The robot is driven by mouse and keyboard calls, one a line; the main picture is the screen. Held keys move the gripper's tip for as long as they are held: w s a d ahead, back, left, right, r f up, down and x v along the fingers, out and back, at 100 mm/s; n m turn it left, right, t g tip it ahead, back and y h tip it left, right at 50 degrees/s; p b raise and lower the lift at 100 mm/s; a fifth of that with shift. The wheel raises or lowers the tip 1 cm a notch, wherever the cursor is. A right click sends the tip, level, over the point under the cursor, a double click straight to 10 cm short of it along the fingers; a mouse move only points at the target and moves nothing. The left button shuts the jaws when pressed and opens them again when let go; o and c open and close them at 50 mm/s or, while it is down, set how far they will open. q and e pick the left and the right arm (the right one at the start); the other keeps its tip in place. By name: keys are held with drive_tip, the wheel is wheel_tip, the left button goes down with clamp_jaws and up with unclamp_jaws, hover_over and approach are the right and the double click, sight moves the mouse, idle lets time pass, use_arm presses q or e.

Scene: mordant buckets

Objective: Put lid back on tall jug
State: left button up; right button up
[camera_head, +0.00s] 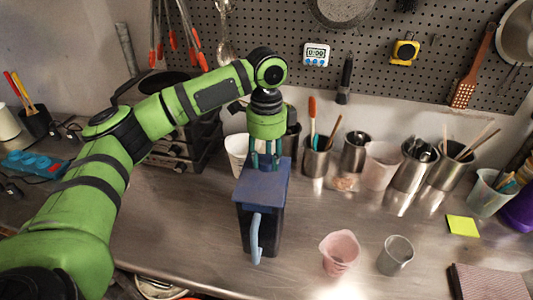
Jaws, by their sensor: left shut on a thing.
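A tall dark jug (271,239) stands upright on the metal worktop near the middle, with a blue-grey handle (255,238) facing me. A flat blue lid (263,188) covers its top in this view. I cannot tell whether the lid rests on the rim or is held slightly above it. My left gripper (265,164) points down and is shut on the lid at its far part; the exact grip is partly hidden. The jug's opening is hidden under the lid. My right gripper is not in view.
A pink cup (339,253) and a grey metal cup (395,256) stand to the right of the jug. A white container (237,152) and several metal tool cups line the back. The worktop (180,225) left of the jug is clear. A pegboard (430,45) rises behind.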

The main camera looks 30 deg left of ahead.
use_arm(q)
drive_tip(key=o, duration=1.7)
wheel_tip(320, 180, up, 5)
drive_tip(key=p, duration=0.6)
drive_tip(key=shift+r, duration=1)
clamp_jaws()
